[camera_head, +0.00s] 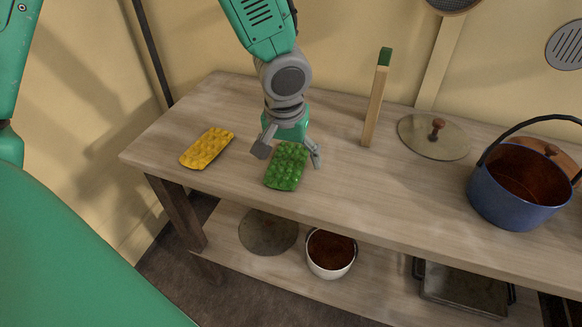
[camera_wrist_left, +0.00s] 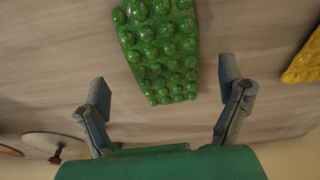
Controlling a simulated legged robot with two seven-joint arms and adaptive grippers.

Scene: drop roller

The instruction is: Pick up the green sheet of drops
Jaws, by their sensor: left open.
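The green sheet of drops (camera_head: 287,167) lies on the wooden table, near its front edge. In the left wrist view the green sheet (camera_wrist_left: 160,45) lies ahead of and between the spread fingers. My left gripper (camera_head: 288,156) is open, with one finger on each side of the sheet's far end. The left gripper also shows in the left wrist view (camera_wrist_left: 165,88), with nothing between its fingertips but the near end of the sheet and bare wood. I cannot tell whether the fingers touch the sheet. My right gripper is not in view.
A yellow sheet of drops (camera_head: 207,148) lies to the left on the table (camera_head: 340,200). A wooden post (camera_head: 376,100) stands behind to the right, with a round lid (camera_head: 420,145) and a blue pot (camera_head: 518,190) further right. A white pot (camera_head: 330,268) sits on the lower shelf.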

